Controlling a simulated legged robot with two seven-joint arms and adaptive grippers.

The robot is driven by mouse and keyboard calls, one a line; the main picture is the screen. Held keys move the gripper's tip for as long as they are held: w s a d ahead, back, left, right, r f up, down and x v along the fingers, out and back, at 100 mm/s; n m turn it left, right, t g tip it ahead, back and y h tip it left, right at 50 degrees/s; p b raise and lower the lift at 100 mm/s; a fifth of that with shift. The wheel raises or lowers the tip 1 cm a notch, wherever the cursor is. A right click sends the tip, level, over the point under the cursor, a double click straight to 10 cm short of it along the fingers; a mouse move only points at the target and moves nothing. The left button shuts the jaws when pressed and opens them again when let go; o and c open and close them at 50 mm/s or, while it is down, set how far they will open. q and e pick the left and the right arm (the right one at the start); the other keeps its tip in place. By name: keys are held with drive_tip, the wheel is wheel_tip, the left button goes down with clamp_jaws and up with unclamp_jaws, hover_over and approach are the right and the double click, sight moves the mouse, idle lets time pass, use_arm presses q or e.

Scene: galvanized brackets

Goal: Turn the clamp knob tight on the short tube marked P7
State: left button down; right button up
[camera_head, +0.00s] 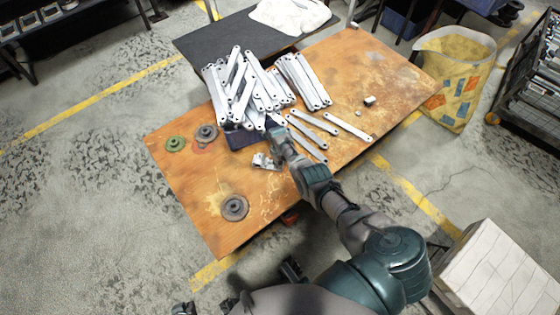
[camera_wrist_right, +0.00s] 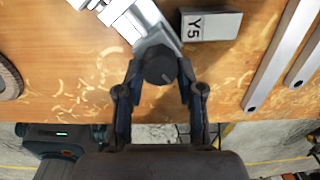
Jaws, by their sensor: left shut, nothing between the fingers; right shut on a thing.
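A round dark clamp knob (camera_wrist_right: 160,66) sits at the end of a silvery clamp (camera_wrist_right: 150,25) in the right wrist view. My right gripper (camera_wrist_right: 158,78) is shut on the knob, one finger on each side. A short grey tube (camera_wrist_right: 210,25) marked Y5 lies to the right of the clamp. No P7 mark can be read. In the head view the clamp pieces (camera_head: 265,161) lie on the table just left of my right gripper (camera_head: 277,135). My left gripper (camera_head: 290,268) is low in the picture, off the table, small and dark, shut and empty.
Several long galvanized brackets (camera_head: 320,122) lie on the rust-stained table (camera_head: 200,205), with more in stacks behind. A dark bin (camera_head: 238,138) stands behind the clamp pieces. The front left is mostly clear.

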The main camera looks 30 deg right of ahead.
sight(280, 162)
use_arm(q)
drive_tip(key=shift+s+f, duration=0.1)
drive_tip(key=shift+s, duration=0.15)
use_arm(e)
drive_tip(key=shift+d, duration=0.1)
use_arm(q)
drive_tip(key=shift+s, duration=0.1)
use_arm(e)
drive_tip(key=o, duration=1.2)
drive_tip(key=shift+c, duration=0.2)
wheel_tip(280, 162, up, 12)
drive_tip(key=shift+a, duration=0.25)
use_arm(q)
drive_tip(key=shift+w, duration=0.2)
use_arm(e)
drive_tip(key=shift+f, duration=0.1)
